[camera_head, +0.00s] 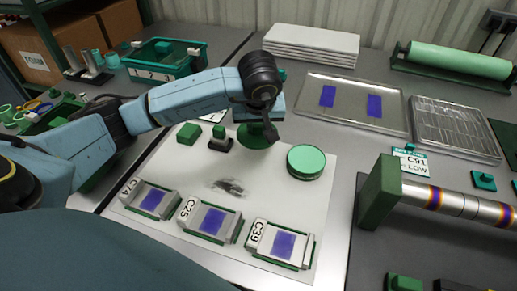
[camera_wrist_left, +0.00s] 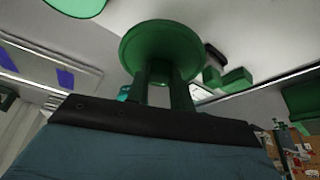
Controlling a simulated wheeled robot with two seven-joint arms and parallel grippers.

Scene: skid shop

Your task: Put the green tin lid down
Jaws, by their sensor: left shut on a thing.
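The green tin lid (camera_head: 254,138) is a dark green round disc held over the white mat (camera_head: 265,192). My left gripper (camera_head: 262,128) is shut on it from above. In the left wrist view the lid (camera_wrist_left: 160,45) sits across the fingertips of my left gripper (camera_wrist_left: 164,72). A lighter green round tin (camera_head: 306,162) stands on the mat, just right of the lid and apart from it. I cannot tell how high the lid is above the mat. My right gripper is not in view.
Green blocks (camera_head: 189,133) stand left of the lid. A metal tray (camera_head: 350,105) lies behind. The mat's middle has a grey smudge and free room around it.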

